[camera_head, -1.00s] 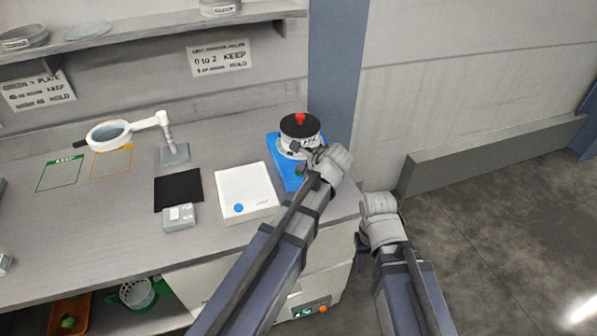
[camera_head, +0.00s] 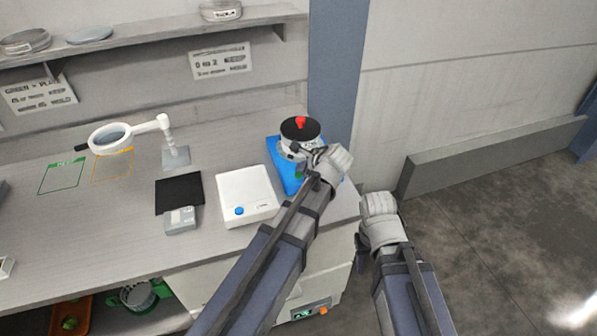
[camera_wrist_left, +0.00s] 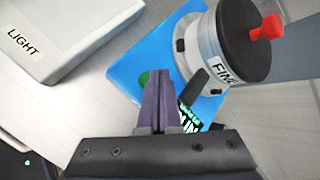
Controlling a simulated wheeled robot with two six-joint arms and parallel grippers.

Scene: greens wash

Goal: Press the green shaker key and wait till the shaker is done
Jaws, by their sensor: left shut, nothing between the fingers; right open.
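The shaker has a blue base (camera_head: 276,155) and carries a round pot with a black lid (camera_head: 300,128) and red knob, at the right end of the bench. In the left wrist view the blue base (camera_wrist_left: 133,62) shows the green key (camera_wrist_left: 144,78), partly hidden behind my fingertips. A lit green display (camera_wrist_left: 188,118) is partly covered by my fingers. My left gripper (camera_wrist_left: 160,75) is shut and empty, its tips over or at the key; I cannot tell whether they touch it. My right gripper (camera_head: 362,245) hangs beside the bench's right end, away from the shaker; its fingers are hard to see.
A white box (camera_head: 246,190) with a blue button stands left of the shaker; its LIGHT label shows in the left wrist view. A black mat (camera_head: 178,192), a small grey device (camera_head: 181,220) and a magnifier (camera_head: 110,138) are further left. A shelf (camera_head: 150,38) runs above.

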